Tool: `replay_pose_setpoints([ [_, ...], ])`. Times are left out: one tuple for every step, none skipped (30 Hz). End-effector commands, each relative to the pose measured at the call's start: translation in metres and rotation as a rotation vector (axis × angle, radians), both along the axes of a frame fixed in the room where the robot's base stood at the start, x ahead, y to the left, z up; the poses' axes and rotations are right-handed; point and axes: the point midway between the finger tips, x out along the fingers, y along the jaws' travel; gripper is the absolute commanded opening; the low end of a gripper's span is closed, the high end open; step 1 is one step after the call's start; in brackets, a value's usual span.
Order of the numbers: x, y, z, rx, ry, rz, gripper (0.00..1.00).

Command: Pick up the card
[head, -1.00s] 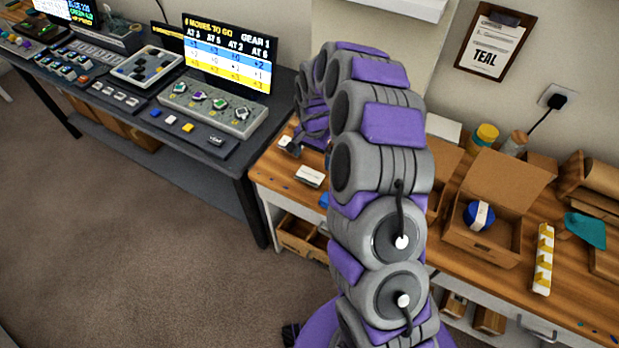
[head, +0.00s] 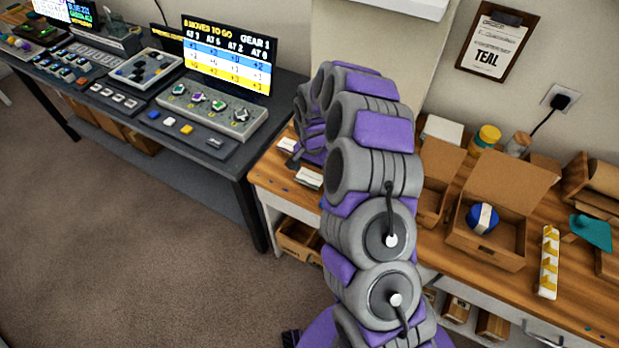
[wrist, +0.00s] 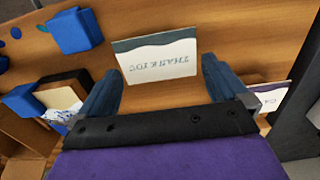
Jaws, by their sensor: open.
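A white card (wrist: 157,62) with a dark wavy band and the words "THANK YOU", upside down in the wrist view, lies on the wooden bench. My gripper (wrist: 160,72) is open, with its dark blue fingers spread on either side of the card's near part. The card shows between the fingers; I cannot tell how high they are above the bench. A second white card (wrist: 268,101) is partly hidden beside the right finger. In the head view, two small white cards (head: 309,179) (head: 288,145) lie at the bench's left end, and my arm hides most of the gripper.
Blue blocks (wrist: 74,31) (wrist: 24,101) are left of the gripper in the wrist view. In the head view, an open cardboard box (head: 487,236) holds a blue round item (head: 482,218). A white and yellow strip (head: 548,262) lies right of it. A dark console desk (head: 240,158) stands left.

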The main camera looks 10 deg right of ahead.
Motion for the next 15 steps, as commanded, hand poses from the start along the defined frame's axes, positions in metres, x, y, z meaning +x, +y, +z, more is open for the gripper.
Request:
replay_pose_setpoints([
  [-0.0001, -0.0001, -0.0002, 0.000, 0.000, 0.000, 1.00],
  [-0.0001, -0.0002, -0.0004, -0.001, 0.001, 0.000, 1.00],
  [-0.0002, -0.0002, -0.0008, -0.001, 0.001, 0.000, 1.00],
  [-0.0002, -0.0002, -0.0012, -0.001, 0.001, 0.000, 1.00],
  [-0.0002, -0.0004, -0.0015, -0.001, 0.001, 0.000, 1.00],
  [-0.0003, -0.0003, -0.0020, -0.001, 0.001, 0.000, 1.00],
  [-0.0002, -0.0004, -0.0024, -0.001, 0.001, 0.000, 1.00],
  [-0.0003, -0.0003, -0.0028, 0.000, 0.001, 0.000, 1.00],
  [-0.0002, -0.0004, -0.0032, 0.001, 0.001, 0.000, 1.00],
  [-0.0001, -0.0003, -0.0035, 0.000, 0.000, -0.001, 1.00],
  [-0.0001, -0.0003, -0.0038, 0.001, 0.001, -0.001, 1.00],
  [0.0000, -0.0003, -0.0040, 0.001, -0.001, -0.001, 1.00],
  [-0.0001, -0.0002, -0.0042, 0.001, -0.001, -0.001, 1.00],
  [0.0000, -0.0001, -0.0042, 0.001, -0.001, -0.001, 1.00],
  [0.0001, -0.0002, -0.0043, 0.001, -0.001, -0.001, 1.00],
])
